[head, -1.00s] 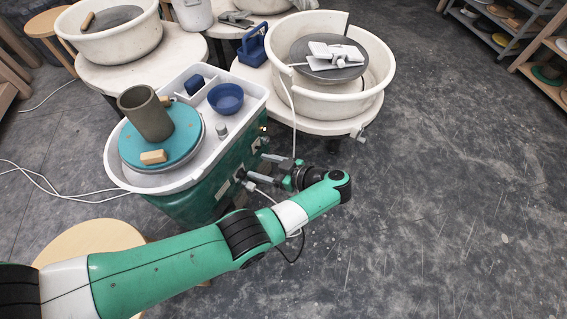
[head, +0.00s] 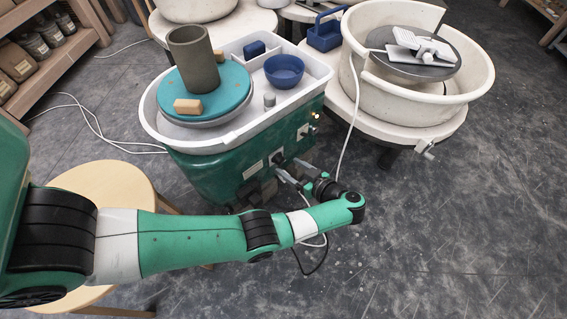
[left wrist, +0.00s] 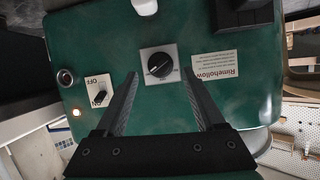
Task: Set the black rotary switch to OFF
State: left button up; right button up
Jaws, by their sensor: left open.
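The black rotary switch (left wrist: 160,65) is a round knob on a square silver plate on the wheel's green panel (left wrist: 215,110). It has a pale pointer mark; the small plate lettering is too small to read. My left gripper (left wrist: 159,80) is open, with one finger on each side of the knob in the left wrist view and nothing between them. I cannot tell how far the fingertips are from the panel. In the head view my left gripper (head: 285,171) is close to the panel's lower part. My right gripper is not in view.
A smaller switch (left wrist: 100,95) marked OFF and a lit lamp (left wrist: 76,113) sit left of the knob. A stool (head: 105,185) is at left; a white cable hangs right of the gripper.

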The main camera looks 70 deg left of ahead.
aim_at(279, 160)
pick_arm(q)
jog(key=x, duration=0.4)
jog(key=shift+a+f+b, duration=0.1)
jog(key=shift+a+b, duration=0.1)
jog(key=shift+b, duration=0.15)
grip_shut()
